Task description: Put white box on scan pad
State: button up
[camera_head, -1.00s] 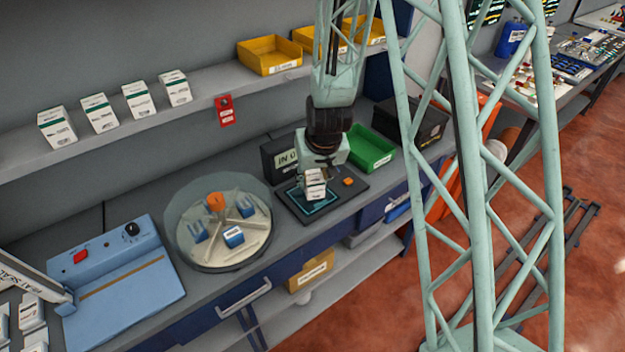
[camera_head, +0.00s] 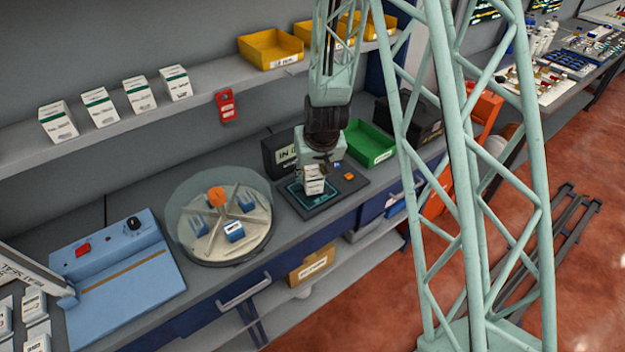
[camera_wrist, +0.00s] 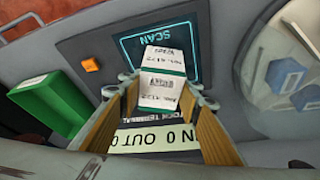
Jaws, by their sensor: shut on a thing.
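The white box (camera_head: 314,182), with printed labels and a green stripe, is held between the fingers of my gripper (camera_head: 319,166). In the wrist view the same box (camera_wrist: 163,92) shows two labelled faces, and the fingers of my gripper (camera_wrist: 168,100) are shut on its sides. The scan pad (camera_head: 298,205) is a dark plate with a glowing cyan square outline. The box is over this square and hides part of it. The pad with the word SCAN also shows in the wrist view (camera_wrist: 132,52). I cannot tell whether the box touches the pad.
An orange button (camera_head: 349,177) sits on the plate's right. A dark counter display (camera_head: 273,153) stands behind, with a green bin (camera_head: 371,148) to the right. A round covered carousel (camera_head: 222,255) with blue boxes is to the left. Several white boxes (camera_head: 140,95) stand on the shelf above.

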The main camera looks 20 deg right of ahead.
jog(key=shift+f, duration=0.85)
jog(key=shift+f+b, duration=0.15)
jog(key=shift+b, duration=0.15)
jog(key=o, duration=0.9)
jog(key=shift+o, duration=0.2)
jog(key=shift+s+r, duration=0.1)
jog(key=shift+r, duration=0.4)
jog(key=p+v, duration=0.2)
jog(key=v, duration=0.9)
jog(key=shift+s, duration=0.15)
jog(key=shift+r, duration=0.15)
